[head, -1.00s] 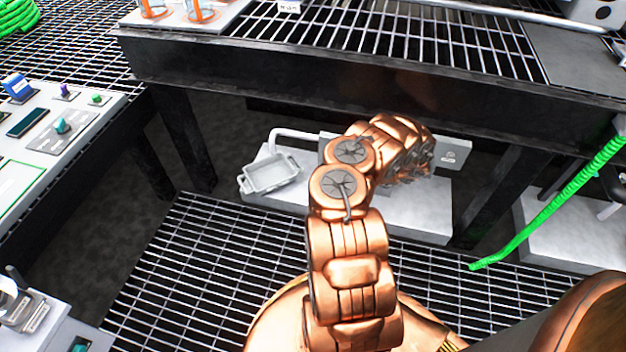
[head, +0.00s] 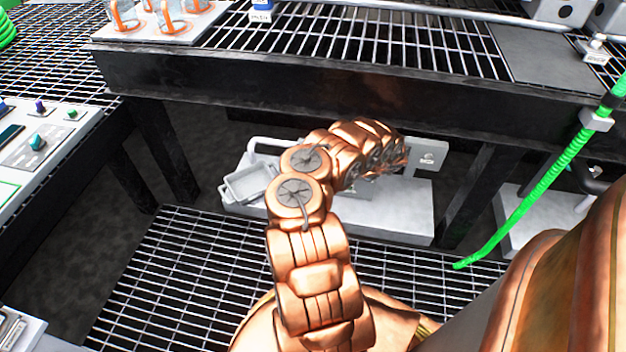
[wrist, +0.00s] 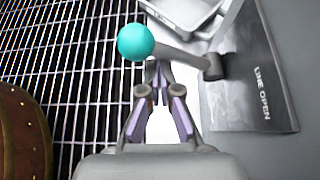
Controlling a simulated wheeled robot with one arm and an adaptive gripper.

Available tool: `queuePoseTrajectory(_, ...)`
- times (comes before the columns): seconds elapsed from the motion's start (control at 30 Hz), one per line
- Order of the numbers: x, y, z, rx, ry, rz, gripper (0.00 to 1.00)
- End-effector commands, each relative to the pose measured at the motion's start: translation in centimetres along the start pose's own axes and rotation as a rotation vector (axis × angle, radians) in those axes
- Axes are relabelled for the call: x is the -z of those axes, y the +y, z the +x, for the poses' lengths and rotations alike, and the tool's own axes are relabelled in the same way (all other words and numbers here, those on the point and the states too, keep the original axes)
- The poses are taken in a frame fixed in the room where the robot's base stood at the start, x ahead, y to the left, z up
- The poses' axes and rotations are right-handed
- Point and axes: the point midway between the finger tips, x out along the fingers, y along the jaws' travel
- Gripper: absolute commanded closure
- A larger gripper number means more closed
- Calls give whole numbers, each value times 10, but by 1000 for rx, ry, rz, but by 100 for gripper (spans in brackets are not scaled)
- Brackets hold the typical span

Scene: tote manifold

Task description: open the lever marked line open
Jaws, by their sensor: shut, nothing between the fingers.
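In the wrist view the lever has a teal ball knob (wrist: 136,42) and a grey rod (wrist: 185,57) running right to a pivot. The pivot stands beside a dark plate marked LINE OPEN (wrist: 262,92). My gripper (wrist: 157,78) is shut and empty. Its fingertips lie just below the rod in the picture, close to the knob; I cannot tell whether they touch. In the head view my arm's copper links hide the lever and most of the gripper.
A light tray (head: 250,183) sits at the left end of the low pale base (head: 405,215) under the dark bench (head: 330,85). A green hose (head: 540,190) hangs at the right. A control panel (head: 40,145) stands at the left. Grated floor (head: 180,270) lies in front.

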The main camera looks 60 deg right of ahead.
Motion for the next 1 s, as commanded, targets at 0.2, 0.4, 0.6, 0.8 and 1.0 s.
queuePoseTrajectory(0.2,-9,-5,-2,9,-13,-8,100)
queuePoseTrajectory(0.4,-10,-5,-2,8,-15,-10,100)
queuePoseTrajectory(0.6,-8,-3,0,7,-15,-10,100)
queuePoseTrajectory(0.8,8,6,8,2,-11,-7,100)
queuePoseTrajectory(1.0,28,18,17,-3,-4,-3,100)
